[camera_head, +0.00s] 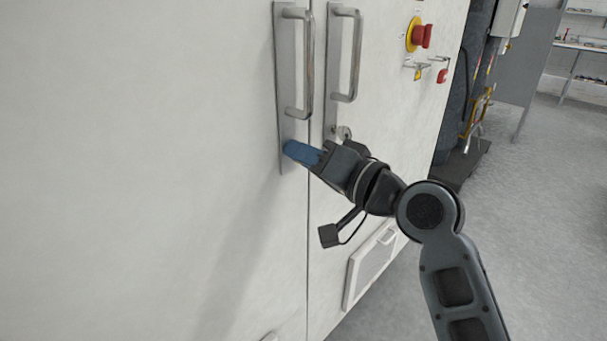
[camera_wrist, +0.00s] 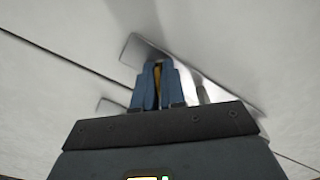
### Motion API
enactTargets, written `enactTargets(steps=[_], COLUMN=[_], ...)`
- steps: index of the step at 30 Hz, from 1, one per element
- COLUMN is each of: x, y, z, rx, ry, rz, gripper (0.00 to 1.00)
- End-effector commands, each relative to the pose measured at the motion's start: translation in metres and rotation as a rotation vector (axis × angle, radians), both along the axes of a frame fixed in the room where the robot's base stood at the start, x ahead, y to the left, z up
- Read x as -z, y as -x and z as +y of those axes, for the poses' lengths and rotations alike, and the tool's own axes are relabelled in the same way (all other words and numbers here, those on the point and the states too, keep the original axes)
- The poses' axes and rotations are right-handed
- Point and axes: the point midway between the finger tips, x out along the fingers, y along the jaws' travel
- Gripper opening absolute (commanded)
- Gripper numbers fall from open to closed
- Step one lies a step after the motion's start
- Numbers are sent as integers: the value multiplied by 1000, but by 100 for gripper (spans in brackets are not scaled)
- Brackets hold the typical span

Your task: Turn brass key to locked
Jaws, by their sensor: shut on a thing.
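My gripper (camera_head: 292,150) has blue fingers and sits at the lower end of the left door's metal handle plate (camera_head: 283,128). In the wrist view my gripper (camera_wrist: 156,72) is shut on the brass key (camera_wrist: 157,74), which shows as a thin yellow strip between the two fingers. The handle plate (camera_wrist: 133,48) lies just behind the fingertips in that view. The fingers hide most of the key and the keyhole. The key does not show in the head view, and I cannot tell how far it is turned.
The left handle (camera_head: 307,65) and right handle (camera_head: 356,55) stand out just above my gripper. A small round silver fitting (camera_head: 342,132) is on the right plate. A red emergency button (camera_head: 421,36) and tagged locks (camera_head: 441,75) are farther right. The floor at right is open.

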Motion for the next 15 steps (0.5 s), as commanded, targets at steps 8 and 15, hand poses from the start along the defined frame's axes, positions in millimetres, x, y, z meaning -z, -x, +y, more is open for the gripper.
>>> enactTargets(steps=[8, 15], x=[8, 7], y=[0, 0], z=[0, 1], rx=[-1, -1], ry=[163, 299], rz=[-206, -381], gripper=[0, 0])
